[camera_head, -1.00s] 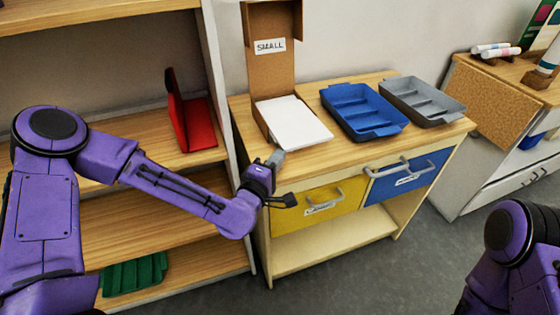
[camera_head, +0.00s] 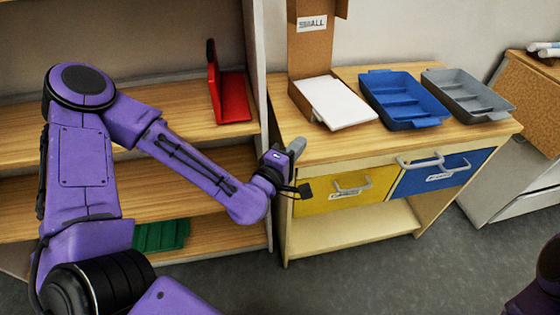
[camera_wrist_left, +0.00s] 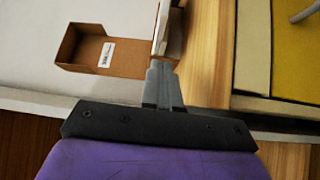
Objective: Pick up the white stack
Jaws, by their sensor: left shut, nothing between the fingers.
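The stack shows there edge-on as a pale strip (camera_wrist_left: 161,28) just beyond the fingertips. My right gripper is not in view.
A blue tray (camera_head: 395,104) and a grey tray (camera_head: 470,100) stand right of the stack. Yellow (camera_head: 335,197) and blue (camera_head: 440,172) drawers with handles are below the top. A shelf at left holds a red holder (camera_head: 233,100) and a green one (camera_head: 160,235).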

